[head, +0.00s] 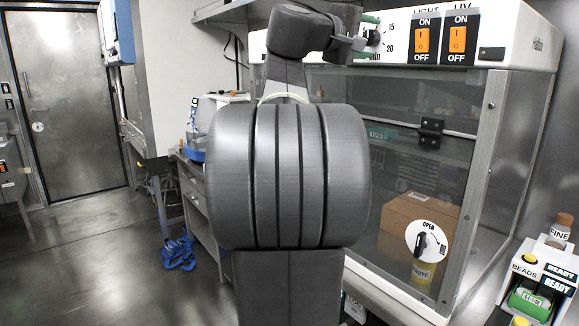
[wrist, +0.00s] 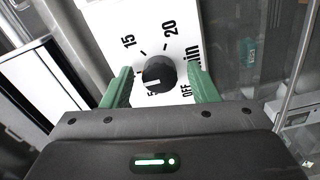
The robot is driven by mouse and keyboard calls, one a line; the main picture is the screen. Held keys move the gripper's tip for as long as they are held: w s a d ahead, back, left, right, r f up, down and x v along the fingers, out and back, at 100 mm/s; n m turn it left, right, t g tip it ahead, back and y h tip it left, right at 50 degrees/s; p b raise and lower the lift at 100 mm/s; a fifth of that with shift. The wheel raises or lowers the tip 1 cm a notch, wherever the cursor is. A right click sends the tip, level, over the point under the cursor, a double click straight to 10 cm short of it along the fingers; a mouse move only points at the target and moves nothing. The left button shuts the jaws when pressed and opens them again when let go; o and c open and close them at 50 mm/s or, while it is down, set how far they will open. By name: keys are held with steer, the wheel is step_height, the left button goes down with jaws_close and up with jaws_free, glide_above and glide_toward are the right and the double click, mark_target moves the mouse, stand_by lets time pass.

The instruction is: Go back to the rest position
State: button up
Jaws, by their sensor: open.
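My gripper (wrist: 160,72) is open, with one green finger on each side of a black timer knob (wrist: 158,74) in the wrist view. I cannot tell whether the fingers touch it. The knob sits on a white panel marked 5, 15, 20, OFF and min, and its pale mark points toward the 5. In the head view my gripper (head: 368,38) is at the white top panel (head: 398,62) of a glass-fronted cabinet, and the knob (head: 374,38) shows beside it. My grey arm hides part of the cabinet and of the bench behind.
Two orange switches, LIGHT (head: 422,40) and UV (head: 458,40), lie right of the knob. The glass front (head: 440,140) is below, with an OPEN dial (head: 428,240). Open floor (head: 90,260) lies left.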

steer(key=n+p, duration=0.1)
steer(key=n, duration=0.1)
steer(key=n+p, duration=0.3)
steer(key=n, duration=0.1)
steer(key=shift+r+n+p, duration=0.3)
steer(key=shift+n+p, duration=0.1)
steer(key=n+p, duration=0.4)
steer(key=n, duration=0.1)
steer(key=shift+f+n+p, duration=0.3)
steer(key=shift+n+p, duration=0.7)
steer(key=shift+n, duration=0.4)
steer(key=shift+f, duration=0.1)
